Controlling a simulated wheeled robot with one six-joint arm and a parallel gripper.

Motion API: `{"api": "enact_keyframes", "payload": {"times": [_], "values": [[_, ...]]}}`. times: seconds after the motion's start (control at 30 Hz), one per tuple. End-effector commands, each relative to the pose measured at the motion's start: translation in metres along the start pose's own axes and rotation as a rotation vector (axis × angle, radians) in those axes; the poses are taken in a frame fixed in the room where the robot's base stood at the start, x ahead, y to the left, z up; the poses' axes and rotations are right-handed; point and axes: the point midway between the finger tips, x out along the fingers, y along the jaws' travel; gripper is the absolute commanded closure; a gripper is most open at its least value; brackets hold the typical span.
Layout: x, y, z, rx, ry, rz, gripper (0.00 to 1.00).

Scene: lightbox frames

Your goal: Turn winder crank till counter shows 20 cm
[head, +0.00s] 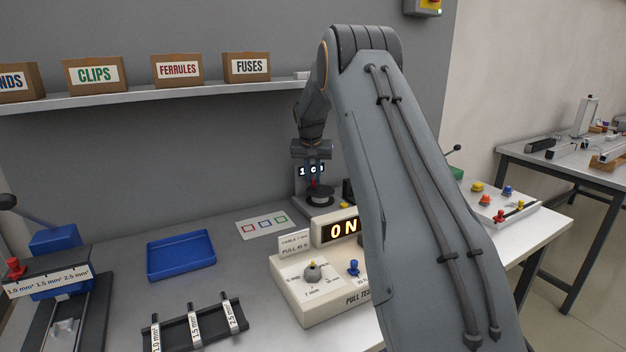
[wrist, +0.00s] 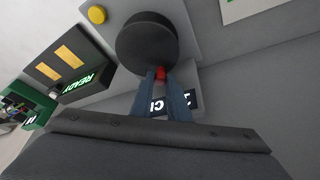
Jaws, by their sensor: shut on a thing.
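The winder (head: 301,203) stands at the back of the bench, partly behind my arm. Its dark round disc (wrist: 147,42) fills the top of the wrist view and also shows in the head view (head: 320,190). My gripper (wrist: 162,76) points down at the winder and is shut on the red crank knob (wrist: 161,73), beside the disc's rim. The winder's counter (head: 302,171) has lit white digits, but my fingers cover part of it, so I cannot read the full value. Parts of the counter show in the wrist view (wrist: 157,106), upside down.
A pull tester (head: 333,303) with a lit display stands in front of the winder. A blue tray (head: 181,274) and a card with coloured squares (head: 262,224) lie to the left. A shelf (head: 150,92) with labelled boxes runs above. My arm hides the bench's middle right.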

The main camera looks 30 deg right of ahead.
Motion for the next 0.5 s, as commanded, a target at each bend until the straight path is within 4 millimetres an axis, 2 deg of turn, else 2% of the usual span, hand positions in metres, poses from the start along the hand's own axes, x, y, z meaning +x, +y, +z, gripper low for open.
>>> {"api": "enact_keyframes", "payload": {"times": [0.47,0.5], "values": [[-0.0001,0.0002,-0.0002,0.016,-0.001,0.006,1.00],[-0.0001,0.0002,-0.0002,0.016,-0.001,0.006,0.80]]}}
